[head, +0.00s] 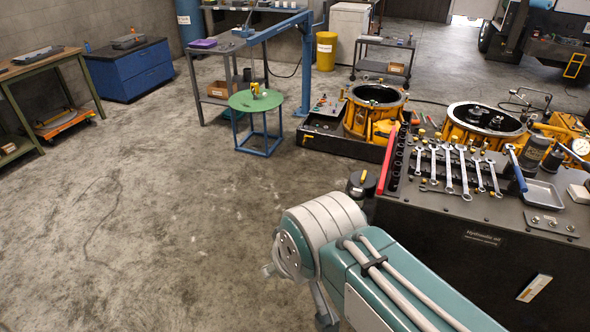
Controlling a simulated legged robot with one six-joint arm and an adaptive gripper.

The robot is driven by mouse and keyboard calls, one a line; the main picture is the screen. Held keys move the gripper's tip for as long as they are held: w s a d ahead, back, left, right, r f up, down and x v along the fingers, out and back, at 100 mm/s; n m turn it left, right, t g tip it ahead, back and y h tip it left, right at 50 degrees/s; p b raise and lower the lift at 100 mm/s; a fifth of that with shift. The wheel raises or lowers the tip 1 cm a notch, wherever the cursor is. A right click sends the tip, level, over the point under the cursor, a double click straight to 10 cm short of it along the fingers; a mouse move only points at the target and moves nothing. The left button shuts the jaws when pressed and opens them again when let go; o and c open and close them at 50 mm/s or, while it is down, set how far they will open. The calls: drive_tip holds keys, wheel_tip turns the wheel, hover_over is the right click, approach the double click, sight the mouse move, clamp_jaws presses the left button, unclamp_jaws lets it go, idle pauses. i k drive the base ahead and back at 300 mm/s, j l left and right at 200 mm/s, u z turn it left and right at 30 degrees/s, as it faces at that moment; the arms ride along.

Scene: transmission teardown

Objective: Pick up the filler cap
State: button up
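I cannot pick out the filler cap for certain. A small yellow item (255,89) stands upright on the round green table (270,104) in the upper middle, too small to name. My arm reaches in from the bottom right, with its rounded white joint in the lower middle. Grey parts that seem to belong to my gripper (298,296) show below and left of that joint, over the bare floor. They are well apart from the green table and touch nothing visible. The arm hides most of the gripper, so its fingers cannot be read.
A black bench (455,229) with wrenches, a red bar (387,162) and a metal tray (543,194) stands at right. Orange housings (366,114) sit behind it. A blue hoist (307,70) rises beside the green table.

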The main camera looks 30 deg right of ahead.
sight(366, 179)
drive_tip(key=i+u, duration=0.45)
drive_tip(key=i, duration=0.65)
drive_tip(key=i+z, duration=0.35)
drive_tip(key=z, duration=0.15)
drive_tip(key=i+j+z, duration=0.15)
drive_tip(key=i+z, duration=0.3)
drive_tip(key=i+l+z, duration=0.1)
drive_tip(key=z, duration=0.3)
drive_tip(key=i+z, duration=0.4)
drive_tip(key=i+l+z, duration=0.1)
drive_tip(key=z, duration=0.3)
drive_tip(key=i+z, duration=0.15)
drive_tip(key=z, duration=0.25)
drive_tip(key=i+j+z, duration=0.1)
drive_tip(key=i+z, duration=0.35)
drive_tip(key=i+j+z, duration=0.2)
drive_tip(key=z, duration=0.2)
drive_tip(key=i+j, duration=0.05)
drive_tip(key=i, duration=0.05)
